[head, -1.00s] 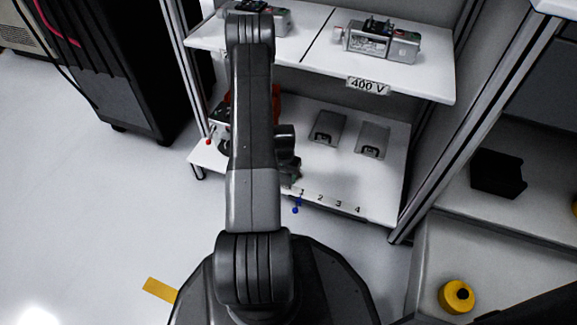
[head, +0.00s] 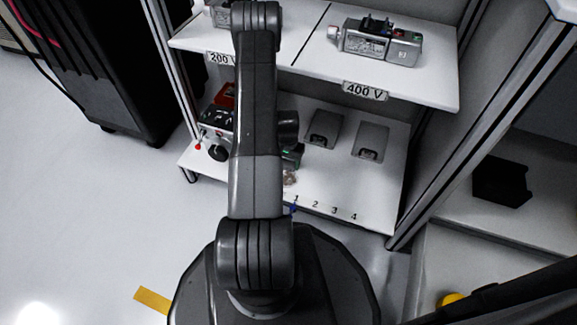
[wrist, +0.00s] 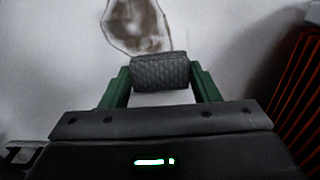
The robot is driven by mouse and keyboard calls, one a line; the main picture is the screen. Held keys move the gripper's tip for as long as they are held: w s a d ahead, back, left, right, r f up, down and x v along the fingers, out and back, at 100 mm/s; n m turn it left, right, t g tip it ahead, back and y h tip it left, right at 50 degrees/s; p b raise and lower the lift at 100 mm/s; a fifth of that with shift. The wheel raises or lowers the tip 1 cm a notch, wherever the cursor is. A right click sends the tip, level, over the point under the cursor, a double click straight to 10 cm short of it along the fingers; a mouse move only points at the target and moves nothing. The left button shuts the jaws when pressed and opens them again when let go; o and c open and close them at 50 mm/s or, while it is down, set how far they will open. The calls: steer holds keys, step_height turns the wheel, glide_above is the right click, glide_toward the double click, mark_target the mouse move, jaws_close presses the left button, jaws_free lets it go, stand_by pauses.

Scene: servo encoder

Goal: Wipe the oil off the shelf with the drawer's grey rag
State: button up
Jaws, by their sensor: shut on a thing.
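In the wrist view the green fingers of my gripper (wrist: 160,72) are shut on the grey, quilted-looking rag (wrist: 160,76). The rag is held crosswise between the fingertips, over a white surface. A brownish oil stain (wrist: 136,28) with a dark rim lies just beyond the rag; its far edge is cut off by the frame. In the head view the lower white shelf (head: 335,186) carries the numbers 1 to 4 along its front. A small brownish patch (head: 290,178) shows beside my arm near number 1. My arm hides most of the gripper there. I cannot tell whether the rag touches the surface.
Two grey plates (head: 371,141) sit on the lower shelf. A device (head: 378,43) stands on the upper shelf above the 400 V label (head: 365,90). A red-and-dark device (head: 217,118) is left of my arm. An orange ribbed thing (wrist: 294,90) borders the gripper's right.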

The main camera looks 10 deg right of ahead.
steer(key=r, duration=0.1)
steer(key=r+p, duration=0.1)
steer(key=shift+w+d+r, duration=0.2)
steer(key=shift+w+r, duration=0.05)
steer(key=shift+r, duration=0.1)
steer(key=shift+r+p, duration=1.45)
steer(key=shift+r, duration=1.1)
steer(key=shift+s, duration=0.1)
